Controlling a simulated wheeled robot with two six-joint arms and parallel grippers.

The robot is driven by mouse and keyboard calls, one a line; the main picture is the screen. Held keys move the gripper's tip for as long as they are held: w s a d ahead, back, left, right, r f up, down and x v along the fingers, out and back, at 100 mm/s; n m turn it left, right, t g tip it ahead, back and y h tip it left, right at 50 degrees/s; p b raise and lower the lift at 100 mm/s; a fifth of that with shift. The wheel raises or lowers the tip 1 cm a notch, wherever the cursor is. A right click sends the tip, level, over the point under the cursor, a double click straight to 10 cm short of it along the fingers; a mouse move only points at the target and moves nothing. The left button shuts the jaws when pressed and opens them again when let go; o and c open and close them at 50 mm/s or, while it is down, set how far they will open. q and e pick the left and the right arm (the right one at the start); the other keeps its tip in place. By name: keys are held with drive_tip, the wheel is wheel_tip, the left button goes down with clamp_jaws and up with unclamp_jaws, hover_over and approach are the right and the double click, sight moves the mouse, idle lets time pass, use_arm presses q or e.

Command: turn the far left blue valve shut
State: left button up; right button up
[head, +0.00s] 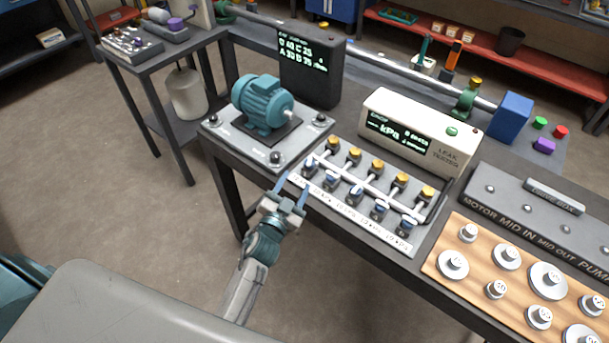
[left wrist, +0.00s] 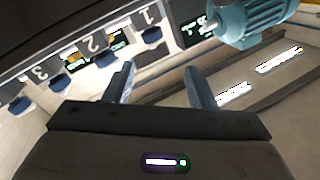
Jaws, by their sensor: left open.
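The far left blue valve (head: 309,167) is at the left end of the front row on the valve panel. In the left wrist view its dark blue handle (left wrist: 152,35) shows beside the label 1. My left gripper (head: 292,188) is open and empty, in front of the panel's left front edge. In the left wrist view the valve is past the two spread fingertips (left wrist: 160,75), roughly in line with the gap and apart from them. The handle's exact angle is too small to tell. My right gripper is not in view.
More blue valves (head: 355,193) run right along the row, with yellow-topped fittings (head: 354,154) behind. A teal motor (head: 263,101) on a grey plate stands close at left. The leak tester (head: 421,132) is behind the panel. A wooden weight board (head: 480,275) lies at right.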

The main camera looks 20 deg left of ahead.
sight(306, 165)
use_arm(q)
drive_tip(key=w+m+h+b, duration=0.1)
drive_tip(key=w+m+h, duration=0.1)
drive_tip(key=m, duration=0.9)
drive_tip(key=w+m+g+h+b, duration=0.1)
drive_tip(key=w+m, duration=0.3)
drive_tip(key=m, duration=0.8)
drive_tip(key=w+f+m+g+h+b, duration=0.1)
drive_tip(key=w+m+h+b, duration=0.1)
drive_tip(key=m, duration=0.9)
drive_tip(key=shift+w+d+m+h+b, duration=0.3)
drive_tip(key=shift+w+d+m+b, duration=0.1)
drive_tip(key=shift+w+b, duration=0.3)
drive_tip(key=shift+w+d, duration=0.15)
drive_tip(key=shift+w, duration=0.4)
